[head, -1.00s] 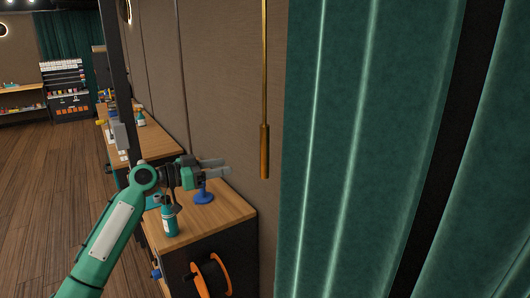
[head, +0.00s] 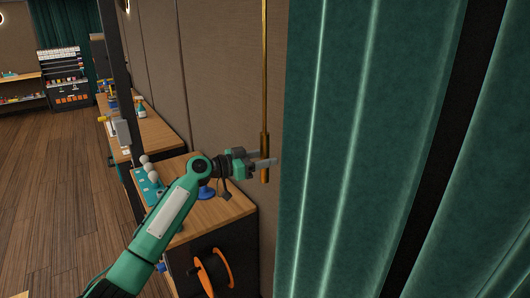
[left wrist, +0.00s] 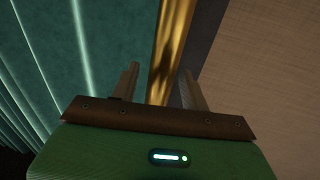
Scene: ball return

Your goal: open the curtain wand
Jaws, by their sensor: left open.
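The curtain wand (head: 264,110) is a thin brass rod with a thicker handle at its lower end. It hangs upright in front of the wall, just left of the green curtain (head: 370,150). My left gripper (head: 266,162) is at the wand's handle, its fingers pointing right. In the left wrist view the brass wand (left wrist: 171,50) passes between the two open fingers (left wrist: 158,85). I cannot tell whether either finger touches it. My right gripper is in neither view.
A wooden-topped cabinet (head: 228,210) with an orange reel (head: 213,272) on its front stands below my left arm. A blue stand (head: 206,192) and a teal rack with white balls (head: 147,172) are on or near it. Open wooden floor (head: 60,190) lies to the left.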

